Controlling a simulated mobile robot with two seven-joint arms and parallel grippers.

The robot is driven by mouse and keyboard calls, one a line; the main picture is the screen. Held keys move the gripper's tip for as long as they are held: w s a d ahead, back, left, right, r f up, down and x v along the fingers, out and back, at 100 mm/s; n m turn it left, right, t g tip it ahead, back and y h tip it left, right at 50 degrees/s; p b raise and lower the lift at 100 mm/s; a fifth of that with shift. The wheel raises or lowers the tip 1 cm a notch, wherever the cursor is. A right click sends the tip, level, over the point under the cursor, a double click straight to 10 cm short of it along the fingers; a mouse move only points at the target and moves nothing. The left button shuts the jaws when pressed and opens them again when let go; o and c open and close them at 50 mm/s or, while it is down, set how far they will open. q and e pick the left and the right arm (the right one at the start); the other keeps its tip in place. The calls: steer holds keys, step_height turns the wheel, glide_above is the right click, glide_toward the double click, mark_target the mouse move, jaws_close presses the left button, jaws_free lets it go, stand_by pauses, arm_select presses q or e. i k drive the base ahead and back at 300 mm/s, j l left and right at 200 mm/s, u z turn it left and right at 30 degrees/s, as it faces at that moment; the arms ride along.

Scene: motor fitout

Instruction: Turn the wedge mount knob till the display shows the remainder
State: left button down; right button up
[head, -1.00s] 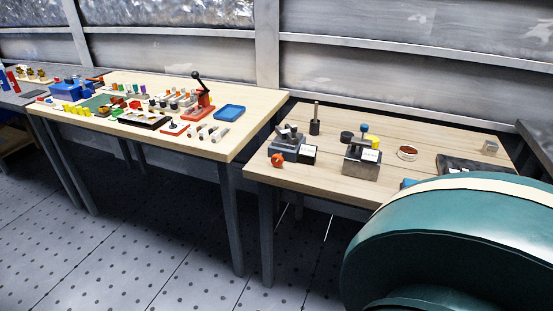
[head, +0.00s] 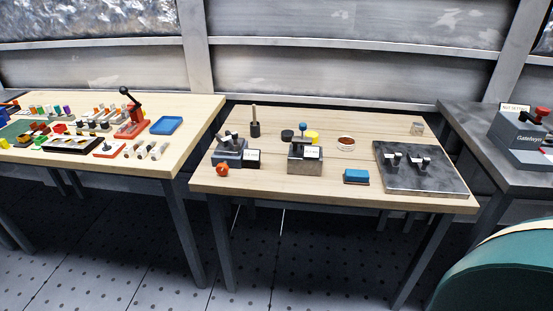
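A grey wedge-shaped mount (head: 229,150) stands at the front left of the middle wooden table. An orange knob (head: 222,170) sits at its front. A small dark box with a pale face (head: 253,157), which looks like a display, is beside it on the right; its text is too small to read. A second grey block device (head: 305,161) with a blue-topped post and a small white label stands further right. Neither of my grippers is in view.
A blue block (head: 356,177) and a dark metal plate with two fittings (head: 421,181) lie to the right. A black post (head: 255,125) and a red-brown round dish (head: 346,143) stand behind. The left table (head: 191,125) holds many small parts. A grey device (head: 520,140) stands far right.

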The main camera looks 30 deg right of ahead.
mark_target(221, 168)
steer(key=i+j+z, duration=0.15)
steer(key=z, duration=0.15)
steer(key=i+j+z, duration=0.1)
steer(key=j+z, duration=0.2)
steer(key=i+j+z, duration=0.1)
steer(key=j+z, duration=0.2)
steer(key=i+j+z, duration=0.1)
steer(key=j+z, duration=0.25)
steer(key=j, duration=0.8)
